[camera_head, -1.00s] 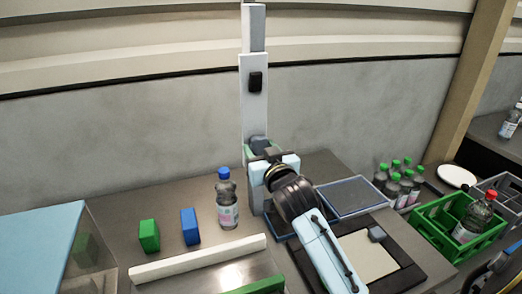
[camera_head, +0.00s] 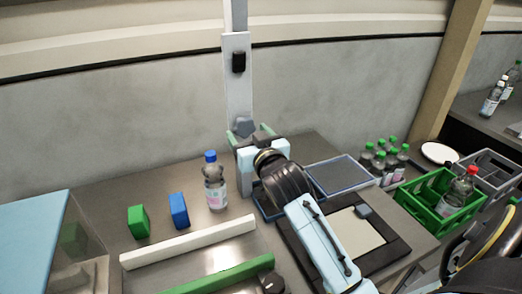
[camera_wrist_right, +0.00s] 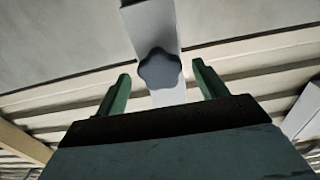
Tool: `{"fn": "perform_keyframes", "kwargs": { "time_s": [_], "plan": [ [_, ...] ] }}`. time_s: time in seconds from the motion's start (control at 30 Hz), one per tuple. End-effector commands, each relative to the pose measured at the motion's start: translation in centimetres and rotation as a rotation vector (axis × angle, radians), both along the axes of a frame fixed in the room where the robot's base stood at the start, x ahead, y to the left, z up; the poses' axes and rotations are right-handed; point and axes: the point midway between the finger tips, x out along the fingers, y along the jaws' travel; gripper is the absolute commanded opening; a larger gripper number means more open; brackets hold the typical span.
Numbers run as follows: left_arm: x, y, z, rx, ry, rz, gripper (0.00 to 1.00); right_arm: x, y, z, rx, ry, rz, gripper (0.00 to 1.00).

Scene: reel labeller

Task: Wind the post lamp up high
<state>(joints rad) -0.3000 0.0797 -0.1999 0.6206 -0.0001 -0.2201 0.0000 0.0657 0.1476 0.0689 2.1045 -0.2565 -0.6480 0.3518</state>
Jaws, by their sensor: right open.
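The white lamp post (camera_head: 238,85) stands against the back wall, with a small black box (camera_head: 239,62) on its front. Its top runs out of view, and no lamp head shows. A grey star-shaped knob (camera_head: 243,127) sits low on the post. My right gripper (camera_head: 249,132) is open in front of the knob, its green fingers spread to either side. In the right wrist view the knob (camera_wrist_right: 159,70) shows between the two fingertips (camera_wrist_right: 161,76), with clear gaps on both sides. My left gripper is not in view.
A blue-capped bottle (camera_head: 214,182), a blue block (camera_head: 179,211) and a green block (camera_head: 138,221) stand left of my right arm. A white bar (camera_head: 187,242) lies in front. A dark tray (camera_head: 340,174) and a green crate (camera_head: 412,193) are to the right.

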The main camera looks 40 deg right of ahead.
Motion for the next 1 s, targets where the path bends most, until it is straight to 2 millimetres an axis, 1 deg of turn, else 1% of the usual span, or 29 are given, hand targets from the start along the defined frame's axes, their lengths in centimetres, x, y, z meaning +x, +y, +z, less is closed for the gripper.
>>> {"fn": "perform_keyframes", "kwargs": {
  "time_s": [0.03,0.3,0.4,0.5,0.7,1.0],
  "plan": [
    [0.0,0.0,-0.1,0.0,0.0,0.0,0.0,-1.0,0.2,-0.1,0.001,0.002,0.0,0.71],
    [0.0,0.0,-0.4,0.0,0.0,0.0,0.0,-7.0,1.6,-0.2,0.002,0.003,-0.001,0.71],
    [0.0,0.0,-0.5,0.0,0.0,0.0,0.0,-8.8,2.1,-0.1,0.002,0.003,-0.001,0.71],
    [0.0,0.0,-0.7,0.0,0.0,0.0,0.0,-10.1,2.4,-0.1,0.001,0.003,-0.001,0.71],
    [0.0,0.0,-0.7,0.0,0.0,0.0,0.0,-11.2,2.7,0.0,0.0,0.002,-0.001,0.71],
    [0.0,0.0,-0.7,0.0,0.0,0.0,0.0,-11.3,2.7,0.0,-0.001,0.001,-0.001,0.71]
  ]
}}
